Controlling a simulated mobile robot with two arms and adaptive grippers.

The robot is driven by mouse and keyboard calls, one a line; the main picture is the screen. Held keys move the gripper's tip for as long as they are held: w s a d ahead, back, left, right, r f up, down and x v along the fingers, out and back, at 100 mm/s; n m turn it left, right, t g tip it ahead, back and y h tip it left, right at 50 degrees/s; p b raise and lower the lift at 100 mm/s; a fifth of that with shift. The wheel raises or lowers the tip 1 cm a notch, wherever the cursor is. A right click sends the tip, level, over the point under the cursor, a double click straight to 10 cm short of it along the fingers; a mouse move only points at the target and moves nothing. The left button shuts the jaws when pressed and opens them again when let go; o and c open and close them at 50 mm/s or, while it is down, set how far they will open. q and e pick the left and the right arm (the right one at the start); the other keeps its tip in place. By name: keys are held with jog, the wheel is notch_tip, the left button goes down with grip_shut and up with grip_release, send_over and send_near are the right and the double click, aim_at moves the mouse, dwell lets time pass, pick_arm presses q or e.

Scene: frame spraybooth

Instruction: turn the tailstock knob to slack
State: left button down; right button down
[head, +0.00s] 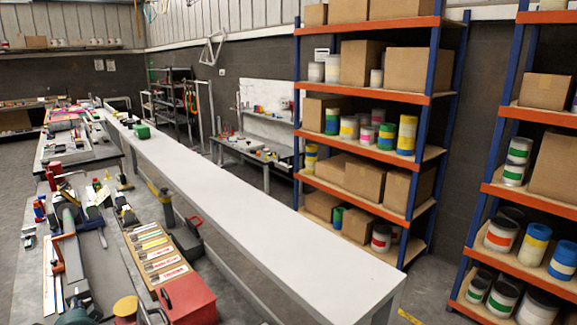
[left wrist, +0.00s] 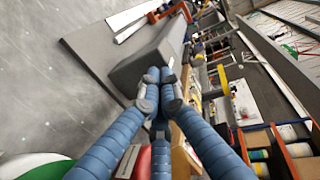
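A long grey machine bed (head: 70,240) lies along the left bench in the head view. A dark green machine part (head: 76,315) is cut off by the bottom edge. A round tan, knob-like piece (head: 125,306) sits beside it; I cannot tell whether this is the tailstock knob. In the left wrist view, the blue ribbed fingers of my left gripper (left wrist: 157,76) come together at their tips. No object shows between them. A grey block (left wrist: 148,66) lies beyond the tips; contact cannot be told. I cannot clearly make out the left gripper in the head view. My right gripper is not seen.
A red box (head: 187,299) and a wooden rack of labelled tools (head: 155,250) stand right of the bed. A dark upright cylinder (head: 167,206) stands behind. The long white bench top (head: 270,220) is mostly clear. Orange shelving (head: 375,153) with boxes and tins stands at right.

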pick_arm(q)
jog(key=p+v, duration=0.1)
jog(key=v, duration=0.2)
jog(key=f+p+v, duration=0.1)
jog(key=v, duration=0.1)
jog(key=shift+s+d+p, duration=0.3)
jog(key=shift+s+d, duration=0.1)
